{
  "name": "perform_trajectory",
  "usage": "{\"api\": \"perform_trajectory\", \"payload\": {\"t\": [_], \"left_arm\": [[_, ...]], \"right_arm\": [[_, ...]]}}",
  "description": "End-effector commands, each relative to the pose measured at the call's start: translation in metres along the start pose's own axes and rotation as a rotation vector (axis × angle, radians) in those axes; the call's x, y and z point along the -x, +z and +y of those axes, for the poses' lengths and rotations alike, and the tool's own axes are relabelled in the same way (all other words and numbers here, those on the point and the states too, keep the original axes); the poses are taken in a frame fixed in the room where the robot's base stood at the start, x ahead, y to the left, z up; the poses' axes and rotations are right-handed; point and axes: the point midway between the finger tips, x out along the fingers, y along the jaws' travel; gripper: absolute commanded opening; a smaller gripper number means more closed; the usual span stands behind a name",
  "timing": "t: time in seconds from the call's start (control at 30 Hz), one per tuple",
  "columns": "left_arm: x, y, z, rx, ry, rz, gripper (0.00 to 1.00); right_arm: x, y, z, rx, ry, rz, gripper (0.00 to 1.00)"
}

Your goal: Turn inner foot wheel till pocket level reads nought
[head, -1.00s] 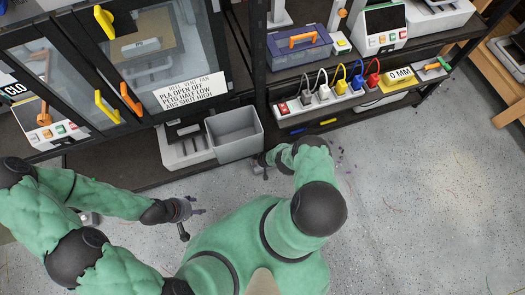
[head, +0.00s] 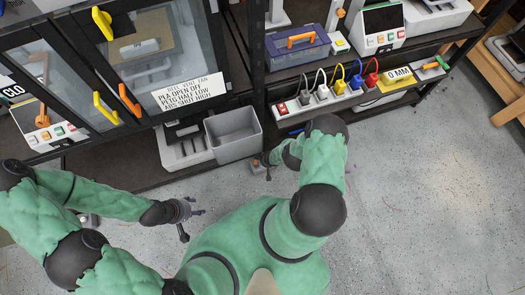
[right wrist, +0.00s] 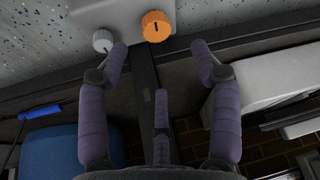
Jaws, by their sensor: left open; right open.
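In the right wrist view an orange wheel (right wrist: 156,26) with a dark mark and a smaller pale grey wheel (right wrist: 103,41) sit side by side at the edge of a pale block (right wrist: 125,10). I cannot tell which is the inner foot wheel. In the head view the right hand is low by the rack's foot, partly hidden by my arm. My left gripper (head: 192,214) is open and empty above the floor. I see no pocket level.
A grey bin (head: 234,134) stands just left of the right hand. A power strip (head: 345,98) with coloured plugs and a yellow "0 MM" sign (head: 398,77) line the rack's front. An enclosure with handles stands left. The floor (head: 430,190) at right is clear.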

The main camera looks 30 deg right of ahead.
Motion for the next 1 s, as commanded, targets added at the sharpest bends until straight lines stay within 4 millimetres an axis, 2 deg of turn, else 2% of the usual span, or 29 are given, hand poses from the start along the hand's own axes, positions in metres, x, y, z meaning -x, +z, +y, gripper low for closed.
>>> {"api": "perform_trajectory", "payload": {"t": [0.2, 0.4, 1.0], "left_arm": [[0.0, 0.0, 0.0, 0.0, 0.0, 0.0, 0.53], [0.0, 0.0, 0.0, 0.0, 0.0, 0.0, 0.53], [0.0, 0.0, 0.0, 0.0, 0.0, 0.0, 0.53]], "right_arm": [[0.018, -0.001, 0.0, 0.001, -0.001, 0.001, 0.65], [0.026, -0.001, -0.001, 0.001, -0.001, 0.001, 0.65], [0.027, -0.001, -0.001, 0.001, -0.002, 0.001, 0.65]]}}
